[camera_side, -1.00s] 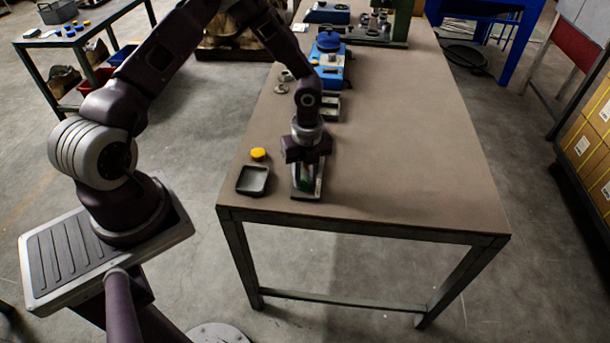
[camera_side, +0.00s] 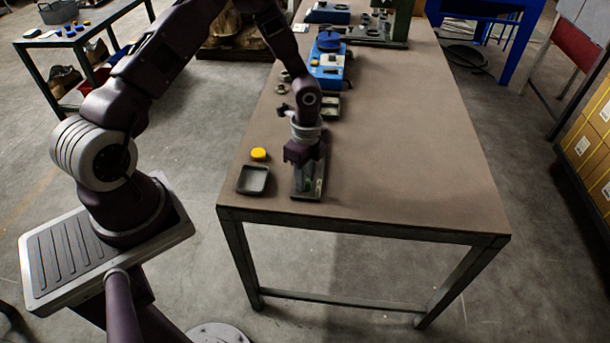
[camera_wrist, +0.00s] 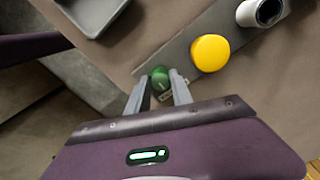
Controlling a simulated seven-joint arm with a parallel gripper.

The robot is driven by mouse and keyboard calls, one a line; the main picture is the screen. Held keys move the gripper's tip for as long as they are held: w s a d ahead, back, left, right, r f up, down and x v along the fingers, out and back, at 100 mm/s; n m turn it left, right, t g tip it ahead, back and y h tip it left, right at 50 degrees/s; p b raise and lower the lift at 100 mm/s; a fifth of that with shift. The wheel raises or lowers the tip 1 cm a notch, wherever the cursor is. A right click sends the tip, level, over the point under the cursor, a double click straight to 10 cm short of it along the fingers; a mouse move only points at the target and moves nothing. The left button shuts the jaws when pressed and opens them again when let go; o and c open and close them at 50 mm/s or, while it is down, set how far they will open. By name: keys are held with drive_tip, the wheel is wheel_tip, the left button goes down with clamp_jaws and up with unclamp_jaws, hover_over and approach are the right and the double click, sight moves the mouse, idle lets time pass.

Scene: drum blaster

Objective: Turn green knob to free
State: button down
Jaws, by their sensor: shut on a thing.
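The green knob (camera_wrist: 159,78) is a small round knob near the end of a flat grey plate (camera_wrist: 185,58) in the wrist view. My gripper (camera_wrist: 160,88) is shut on it, with one finger on each side. In the side view my gripper (camera_side: 306,172) points down over the plate (camera_side: 318,188) near the table's front edge. Only a little green of the knob (camera_side: 308,184) shows there beneath the gripper. The knob's marking is too small to read.
On the plate, a yellow round knob (camera_wrist: 210,52) and a white-and-black cylinder (camera_wrist: 260,12) sit near the green knob. A dark tray (camera_side: 253,180) and a yellow disc (camera_side: 259,154) lie left of the plate. A blue device (camera_side: 328,70) stands behind. The table's right side is clear.

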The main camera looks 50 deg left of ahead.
drive_tip(key=n, duration=0.5)
drive_tip(key=shift+n, duration=0.3)
drive_tip(key=n, duration=0.4)
drive_tip(key=shift+n, duration=0.7)
drive_tip(key=c, duration=1.1)
unclamp_jaws()
drive_tip(key=shift+c, duration=0.2)
drive_tip(key=shift+r, duration=0.1)
